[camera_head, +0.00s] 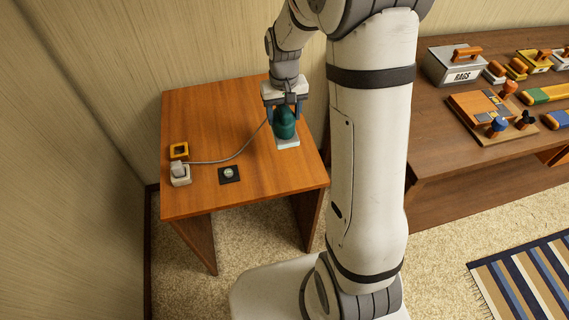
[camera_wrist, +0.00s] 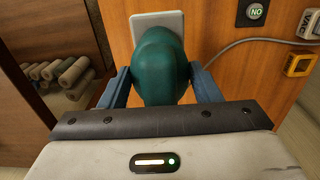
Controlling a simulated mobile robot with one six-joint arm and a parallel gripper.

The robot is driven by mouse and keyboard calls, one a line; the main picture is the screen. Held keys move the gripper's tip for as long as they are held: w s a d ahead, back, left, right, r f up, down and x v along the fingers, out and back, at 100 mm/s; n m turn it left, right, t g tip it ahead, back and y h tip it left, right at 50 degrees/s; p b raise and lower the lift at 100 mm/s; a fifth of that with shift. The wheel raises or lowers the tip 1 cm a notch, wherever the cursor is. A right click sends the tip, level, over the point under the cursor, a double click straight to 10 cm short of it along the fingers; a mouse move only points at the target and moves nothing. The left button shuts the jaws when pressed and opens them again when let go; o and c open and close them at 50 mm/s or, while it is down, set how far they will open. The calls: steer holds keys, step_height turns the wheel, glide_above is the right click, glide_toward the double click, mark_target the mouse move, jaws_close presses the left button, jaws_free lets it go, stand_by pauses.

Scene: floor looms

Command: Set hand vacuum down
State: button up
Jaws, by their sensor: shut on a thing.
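The hand vacuum (camera_head: 285,122) is a dark teal rounded body. It also fills the middle of the wrist view (camera_wrist: 161,68). My gripper (camera_head: 284,112) is shut on it, with one blue finger on each side, as the wrist view (camera_wrist: 160,85) shows. The vacuum is over the right part of the small wooden table (camera_head: 230,195). A pale flat plate (camera_head: 288,143) shows at its lower end, also in the wrist view (camera_wrist: 158,18). I cannot tell whether the vacuum touches the plate or the table.
A grey cable (camera_head: 225,160) runs across the table to a white plug block (camera_head: 180,174). A yellow square piece (camera_head: 179,151) and a black plate with a round button (camera_head: 229,174) are near it. A long bench (camera_head: 440,150) with a RAGS box (camera_head: 453,66) stands right.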

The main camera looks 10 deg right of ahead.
mark_target(284, 137)
steer(key=shift+s, duration=0.1)
steer(key=shift+s+f, duration=0.1)
steer(key=shift+f, duration=4.75)
steer(key=o, duration=1.1)
steer(key=shift+r, duration=0.1)
